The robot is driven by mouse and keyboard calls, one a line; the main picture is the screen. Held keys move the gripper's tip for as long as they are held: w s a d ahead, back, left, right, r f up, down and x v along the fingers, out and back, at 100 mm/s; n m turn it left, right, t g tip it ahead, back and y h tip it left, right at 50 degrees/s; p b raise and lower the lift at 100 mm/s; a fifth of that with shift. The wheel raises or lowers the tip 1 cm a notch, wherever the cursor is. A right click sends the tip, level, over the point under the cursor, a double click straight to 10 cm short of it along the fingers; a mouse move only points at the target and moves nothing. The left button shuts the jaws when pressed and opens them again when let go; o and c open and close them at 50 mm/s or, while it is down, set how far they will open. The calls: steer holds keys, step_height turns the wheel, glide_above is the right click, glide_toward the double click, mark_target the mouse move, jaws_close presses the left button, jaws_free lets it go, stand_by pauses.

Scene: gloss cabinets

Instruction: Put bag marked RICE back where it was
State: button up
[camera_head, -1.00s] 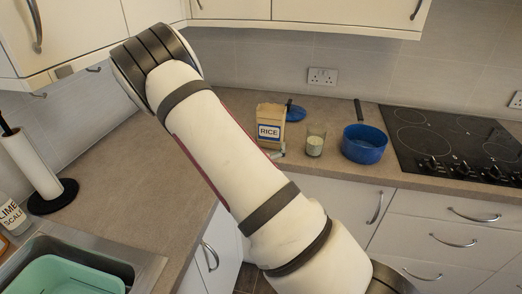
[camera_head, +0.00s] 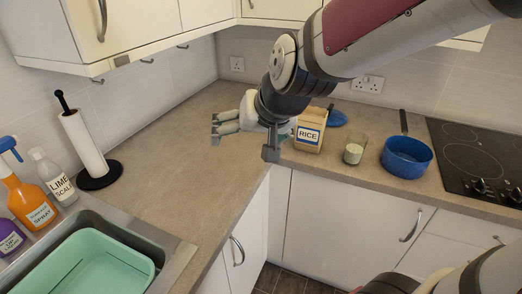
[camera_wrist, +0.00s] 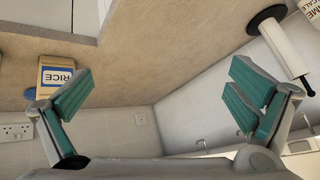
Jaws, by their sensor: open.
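The brown paper bag marked RICE (camera_head: 309,132) stands upright on the counter, with its blue-edged white label facing me. My gripper (camera_head: 243,142) is open and empty above the counter, just left of the bag in the head view. In the wrist view the bag (camera_wrist: 57,80) shows at the left, beside and beyond one finger of my gripper (camera_wrist: 160,95), not between the fingers. Part of the bag's left edge is hidden by my gripper in the head view.
Right of the bag are a glass with pale contents (camera_head: 354,150), a blue pot (camera_head: 406,155) and the hob (camera_head: 480,160). A paper towel roll (camera_head: 84,145) and sink are at left. Wall cabinets (camera_head: 140,30) overhang. The corner counter is clear.

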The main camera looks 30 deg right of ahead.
steer(key=s+r+n+g, duration=0.1)
steer(key=s+n, duration=0.1)
steer(key=s, duration=0.6)
steer(key=s+r+n+g, duration=0.1)
steer(key=s+r, duration=0.1)
steer(key=s, duration=0.7)
steer(key=shift+a+r+n+g+h, duration=0.15)
steer(key=shift+r+n+g+h, duration=0.15)
steer(key=shift+n, duration=0.1)
